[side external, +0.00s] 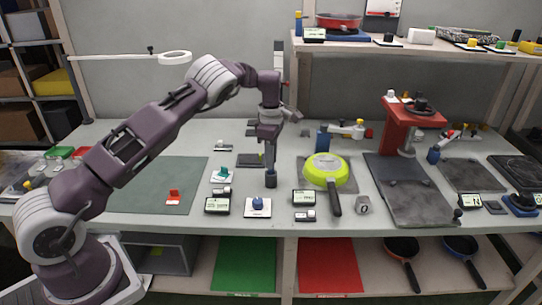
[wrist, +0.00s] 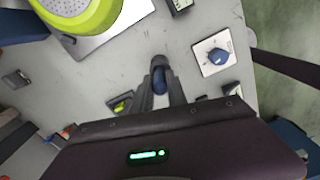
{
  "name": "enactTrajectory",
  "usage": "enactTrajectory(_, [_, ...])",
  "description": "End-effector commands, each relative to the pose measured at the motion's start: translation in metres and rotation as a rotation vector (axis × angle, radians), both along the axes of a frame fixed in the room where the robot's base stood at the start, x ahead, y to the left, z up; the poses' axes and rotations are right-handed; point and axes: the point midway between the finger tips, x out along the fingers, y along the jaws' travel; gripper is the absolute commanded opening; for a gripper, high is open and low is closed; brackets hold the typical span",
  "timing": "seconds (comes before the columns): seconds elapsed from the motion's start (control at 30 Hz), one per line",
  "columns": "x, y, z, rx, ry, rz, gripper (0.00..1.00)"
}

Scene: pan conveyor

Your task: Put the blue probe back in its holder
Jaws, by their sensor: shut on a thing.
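My gripper (side external: 270,172) points straight down over the middle of the table, left of the green pan. In the wrist view my gripper (wrist: 160,88) is shut on a small dark blue piece, the blue probe (wrist: 160,80). In the side view the probe (side external: 271,181) shows as a short dark blue piece at the fingertips, at or just above the tabletop. I cannot tell whether it touches the table. The fingers hide part of it. I cannot clearly make out which thing is its holder.
A lime-green pan (side external: 326,170) stands right of my gripper, its handle toward the front. A white plate with a blue knob (side external: 257,203) and several small displays (side external: 304,197) lie along the front. A red stand (side external: 412,115) is further right. The green mat (side external: 160,185) is mostly clear.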

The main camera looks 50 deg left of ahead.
Motion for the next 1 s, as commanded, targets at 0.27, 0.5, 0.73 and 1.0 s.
enactTrajectory(0.27, [0.0,0.0,-0.007,0.0,0.0,0.0,0.0])
enactTrajectory(0.5, [0.0,0.0,-0.013,0.0,0.001,0.0,0.0])
enactTrajectory(0.73, [0.0,0.0,-0.019,0.0,0.0,0.0,0.0])
enactTrajectory(1.0, [0.0,0.0,-0.026,0.0,0.001,0.0,0.0])
